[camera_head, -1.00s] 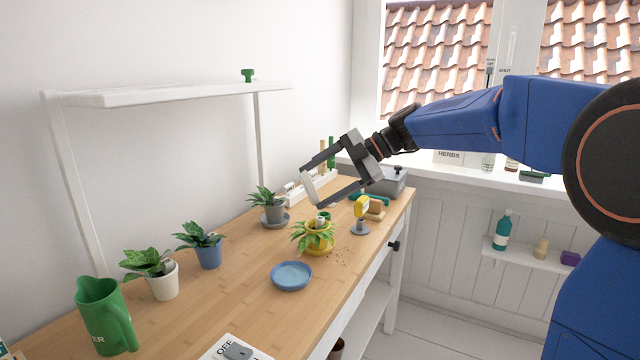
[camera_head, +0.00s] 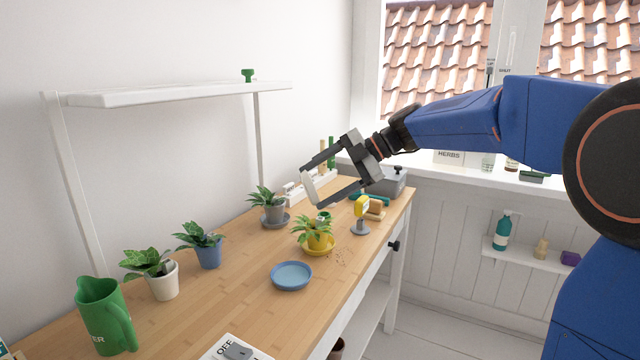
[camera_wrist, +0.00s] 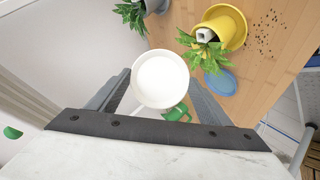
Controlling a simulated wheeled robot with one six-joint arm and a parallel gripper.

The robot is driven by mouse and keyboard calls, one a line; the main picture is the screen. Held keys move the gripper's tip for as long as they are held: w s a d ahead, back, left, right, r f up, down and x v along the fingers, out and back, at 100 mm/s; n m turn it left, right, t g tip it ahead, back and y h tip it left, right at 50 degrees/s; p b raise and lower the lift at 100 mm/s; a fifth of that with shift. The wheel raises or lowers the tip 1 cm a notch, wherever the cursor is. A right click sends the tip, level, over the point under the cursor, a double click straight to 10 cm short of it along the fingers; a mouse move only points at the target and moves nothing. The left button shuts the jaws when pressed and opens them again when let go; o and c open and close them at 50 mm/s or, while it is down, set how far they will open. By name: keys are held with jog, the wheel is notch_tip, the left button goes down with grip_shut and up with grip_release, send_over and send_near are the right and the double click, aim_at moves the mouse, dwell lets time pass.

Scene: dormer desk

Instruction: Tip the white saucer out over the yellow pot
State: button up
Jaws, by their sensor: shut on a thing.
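The white saucer (camera_head: 308,189) is between the fingers of my gripper (camera_head: 312,187), which is shut on it. It is tilted steeply, high above the desk, near the yellow pot in the picture. In the wrist view the saucer (camera_wrist: 160,80) looks round, and its visible face holds nothing I can make out. The yellow pot (camera_head: 319,242) stands upright on a yellow saucer with a leafy green plant in it; it also shows in the wrist view (camera_wrist: 222,30). A white and green piece stands among its leaves.
Dark crumbs (camera_head: 341,255) lie on the desk right of the pot. A blue dish (camera_head: 291,276) is in front, a yellow-headed gauge (camera_head: 361,215) to the right. Potted plants and a green jug (camera_head: 104,318) stand left. A white shelf (camera_head: 180,92) rises behind.

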dwell(0.3)
notch_tip(320, 180, up, 4)
dwell(0.6)
jog(key=shift+s+a+f+n+h, duration=0.1)
jog(key=shift+a+f+h, duration=0.2)
jog(key=shift+f+h, duration=0.35)
jog(key=shift+a+f+n+h, duration=0.1)
jog(key=shift+a+f+h, duration=0.25)
jog(key=shift+f, duration=0.4)
jog(key=shift+s+a+f+n+h, duration=0.1)
jog(key=shift+a+f+h, duration=0.1)
jog(key=shift+f+h, duration=0.45)
